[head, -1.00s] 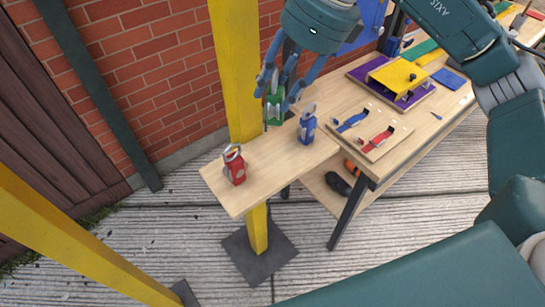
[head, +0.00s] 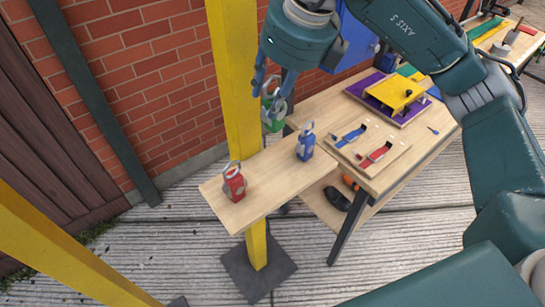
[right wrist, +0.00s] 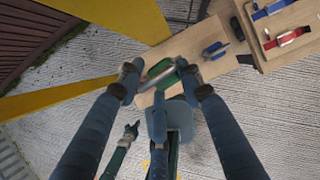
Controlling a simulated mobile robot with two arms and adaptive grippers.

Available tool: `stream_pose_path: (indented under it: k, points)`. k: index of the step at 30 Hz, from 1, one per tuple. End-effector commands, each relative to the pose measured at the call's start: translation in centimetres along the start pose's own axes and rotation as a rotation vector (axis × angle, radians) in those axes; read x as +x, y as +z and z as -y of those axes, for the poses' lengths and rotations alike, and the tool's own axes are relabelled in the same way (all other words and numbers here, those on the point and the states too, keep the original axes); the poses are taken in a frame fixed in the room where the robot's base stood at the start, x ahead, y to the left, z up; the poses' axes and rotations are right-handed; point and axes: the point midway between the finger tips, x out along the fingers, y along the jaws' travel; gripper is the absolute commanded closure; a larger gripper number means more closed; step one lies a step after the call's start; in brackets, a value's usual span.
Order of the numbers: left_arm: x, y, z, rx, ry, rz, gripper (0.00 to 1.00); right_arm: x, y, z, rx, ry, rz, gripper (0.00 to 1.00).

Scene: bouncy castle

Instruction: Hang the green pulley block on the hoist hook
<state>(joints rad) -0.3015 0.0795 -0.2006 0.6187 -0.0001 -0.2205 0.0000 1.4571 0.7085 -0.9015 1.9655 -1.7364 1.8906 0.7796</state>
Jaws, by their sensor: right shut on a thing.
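The green pulley block (head: 276,108) is between the fingers of my right gripper (head: 271,98), which is shut on it. Fingers partly cover it. It appears above and behind the wooden shelf board (head: 262,185), next to the yellow post (head: 236,70). In the right wrist view the green block (right wrist: 163,76) lies across between the fingertips (right wrist: 160,80). I cannot make out the hoist hook in either view. My left gripper is outside the head view; a small teal arm part with a dark tip (right wrist: 131,131) in the right wrist view may be it.
A red pulley block (head: 234,184) and a blue one (head: 305,145) stand on the shelf board. A brick wall (head: 150,70) stands behind.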

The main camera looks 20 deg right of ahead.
Motion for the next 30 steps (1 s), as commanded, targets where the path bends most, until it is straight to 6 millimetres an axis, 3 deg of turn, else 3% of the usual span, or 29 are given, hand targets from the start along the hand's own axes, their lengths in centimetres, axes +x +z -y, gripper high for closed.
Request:
stream_pose_path:
  k: [12, 27, 30]
  points:
    - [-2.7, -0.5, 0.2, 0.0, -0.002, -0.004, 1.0, 9.4, -4.0, 0.0, 0.0, 0.001, -0.003, 1.0]
    - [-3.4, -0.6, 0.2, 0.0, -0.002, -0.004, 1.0, 14.6, -6.1, 0.0, 0.001, 0.002, -0.001, 1.0]
    - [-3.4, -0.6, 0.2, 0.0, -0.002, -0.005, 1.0, 14.8, -6.1, 0.1, 0.0, 0.0, 0.002, 1.0]
